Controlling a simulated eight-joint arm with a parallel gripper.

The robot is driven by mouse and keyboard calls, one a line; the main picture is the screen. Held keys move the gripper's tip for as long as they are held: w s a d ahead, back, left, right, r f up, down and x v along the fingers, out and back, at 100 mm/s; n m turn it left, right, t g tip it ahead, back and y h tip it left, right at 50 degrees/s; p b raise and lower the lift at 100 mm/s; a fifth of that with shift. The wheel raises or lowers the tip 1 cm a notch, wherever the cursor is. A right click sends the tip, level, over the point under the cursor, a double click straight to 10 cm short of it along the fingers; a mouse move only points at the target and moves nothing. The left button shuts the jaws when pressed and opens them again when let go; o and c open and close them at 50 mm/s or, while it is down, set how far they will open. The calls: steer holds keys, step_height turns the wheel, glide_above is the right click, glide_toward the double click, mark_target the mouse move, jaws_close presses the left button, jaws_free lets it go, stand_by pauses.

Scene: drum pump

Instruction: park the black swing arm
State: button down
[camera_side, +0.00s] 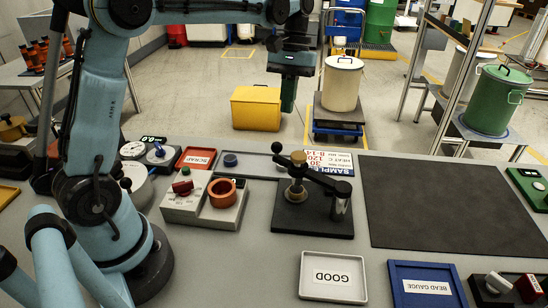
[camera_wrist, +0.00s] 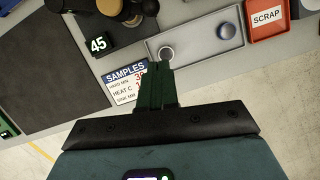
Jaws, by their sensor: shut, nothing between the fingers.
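My gripper (camera_side: 288,109) has dark green fingers, shut and empty, pointing down behind the bench's far edge, apart from the swing arm. The shut fingers show in the wrist view (camera_wrist: 156,70). There, dark and brass parts (camera_wrist: 115,8) are cut off at the top; I cannot tell which is the arm.
A grey tray (camera_wrist: 200,46) holds a ringed disc and a blue disc. The red SCRAP tray (camera_side: 196,158) is left of it; a block with an orange ring (camera_side: 222,193) stands nearer. The GOOD tray (camera_side: 333,277) is in front. A dark mat (camera_side: 440,205) is clear at right.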

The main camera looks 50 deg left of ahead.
steer(key=s+d+f, duration=0.2)
steer(key=s+f, duration=0.1)
steer(key=s, duration=0.1)
steer(key=shift+d+f, duration=0.35)
steer(key=shift+f, duration=0.05)
steer(key=shift+s, duration=0.15)
steer(key=s+d+n+t+h, duration=0.1)
steer(key=s+d+n+t, duration=0.2)
steer(key=s+d+n, duration=0.8)
steer(key=shift+s+d+n+h, duration=0.3)
steer(key=shift+s+d, duration=1.15)
steer(key=shift+s, duration=0.6)
